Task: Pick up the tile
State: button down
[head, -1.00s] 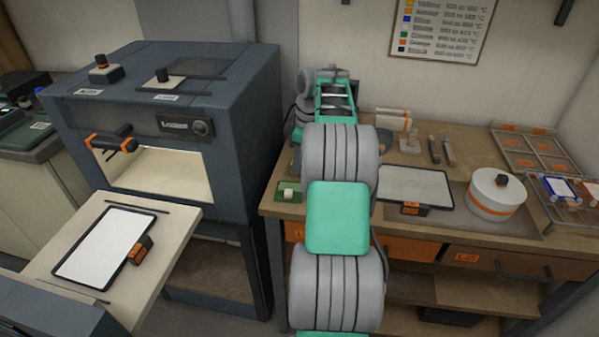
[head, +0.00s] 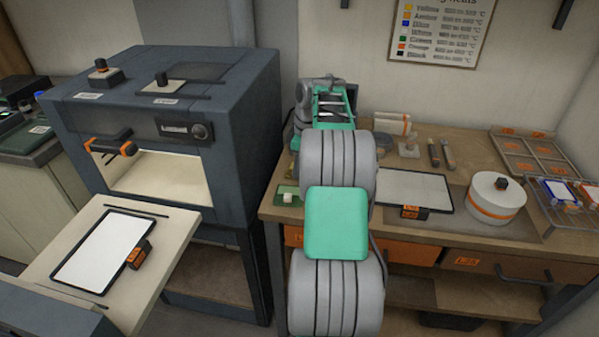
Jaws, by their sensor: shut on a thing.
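My arm (head: 336,223) rises through the middle of the head view. Its far end, at the back of the bench, is largely covered by its own links, and my gripper and anything in it are hidden. A small green tile-like piece (head: 279,193) with a white block on it lies at the bench's left edge, partly behind my arm. A tile with a blue border (head: 558,190) and one with an orange edge (head: 588,192) stand in the wire rack (head: 547,213) at the right. I cannot tell which tile the task means.
A dark kiln (head: 222,110) stands left of the bench, with a tray (head: 103,245) on a pale shelf before it. On the bench (head: 480,155) are a dark-framed white panel (head: 414,186), a round white pot (head: 495,202) and a divided tray (head: 530,152).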

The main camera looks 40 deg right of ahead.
jog(key=shift+r, duration=0.15)
jog(key=shift+r, duration=0.35)
notch_tip(320, 180, up, 3)
jog(key=shift+s+f+p, duration=0.1)
jog(key=shift+p, duration=0.4)
jog(key=s+a+r+p, duration=0.3)
jog(key=s+r, duration=0.9)
jog(key=s, duration=0.1)
jog(key=shift+s+a+r, duration=0.15)
jog(key=shift+s, duration=0.05)
